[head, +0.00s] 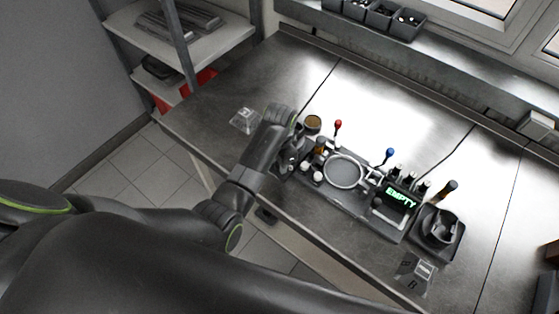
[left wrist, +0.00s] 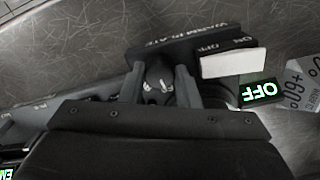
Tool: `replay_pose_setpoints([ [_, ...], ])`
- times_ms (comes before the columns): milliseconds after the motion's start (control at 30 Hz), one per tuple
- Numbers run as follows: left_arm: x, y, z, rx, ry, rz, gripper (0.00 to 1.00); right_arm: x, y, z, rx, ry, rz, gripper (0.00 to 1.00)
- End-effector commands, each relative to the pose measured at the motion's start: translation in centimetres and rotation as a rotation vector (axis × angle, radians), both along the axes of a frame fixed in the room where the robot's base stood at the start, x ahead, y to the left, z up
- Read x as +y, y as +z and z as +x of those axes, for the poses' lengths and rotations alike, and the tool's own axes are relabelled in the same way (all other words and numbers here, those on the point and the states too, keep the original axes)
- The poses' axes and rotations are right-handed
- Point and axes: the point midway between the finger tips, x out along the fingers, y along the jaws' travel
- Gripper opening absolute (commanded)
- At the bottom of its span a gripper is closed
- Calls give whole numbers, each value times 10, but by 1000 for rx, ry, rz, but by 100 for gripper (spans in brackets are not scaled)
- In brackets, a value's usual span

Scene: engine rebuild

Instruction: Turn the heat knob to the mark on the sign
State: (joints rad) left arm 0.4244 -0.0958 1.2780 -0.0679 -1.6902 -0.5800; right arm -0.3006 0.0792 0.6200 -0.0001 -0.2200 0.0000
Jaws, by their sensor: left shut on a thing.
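The heat knob (left wrist: 158,76) is dark with small pale marks and sits beside a dark panel lettered "WARM PLATE" (left wrist: 185,38). My left gripper (left wrist: 160,88) is shut on the knob, one grey finger on each side. In the head view my left gripper (head: 291,162) is at the left end of the bench unit, and the knob is hidden there. A pale sign (left wrist: 302,78) with "60" and "%" is partly cut off at the right edge of the left wrist view. My right gripper is not in view.
A white switch (left wrist: 234,63) and a green "OFF" display (left wrist: 260,92) are close beside my fingers. In the head view, a round plate (head: 344,171), red-topped lever (head: 338,126), blue-topped lever (head: 390,154) and "EMPTY" display (head: 401,197) stand to the right.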

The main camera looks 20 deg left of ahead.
Motion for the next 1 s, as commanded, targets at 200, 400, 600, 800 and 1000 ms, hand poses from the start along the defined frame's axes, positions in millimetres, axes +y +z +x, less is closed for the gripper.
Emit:
replay_pose_setpoints([
  [200, -1, 1, 1, -6, -83, -2, 6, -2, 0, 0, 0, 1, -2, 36],
  [400, -1, 1, 2, -7, -114, -3, 6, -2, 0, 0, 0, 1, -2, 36],
  [600, -1, 1, 2, -7, -119, -3, 6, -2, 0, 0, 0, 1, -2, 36],
  [800, -2, 1, 2, -7, -118, -4, 30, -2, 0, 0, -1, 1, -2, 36],
  [1000, -1, 1, 1, -4, -117, -3, 38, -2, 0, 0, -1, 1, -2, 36],
])
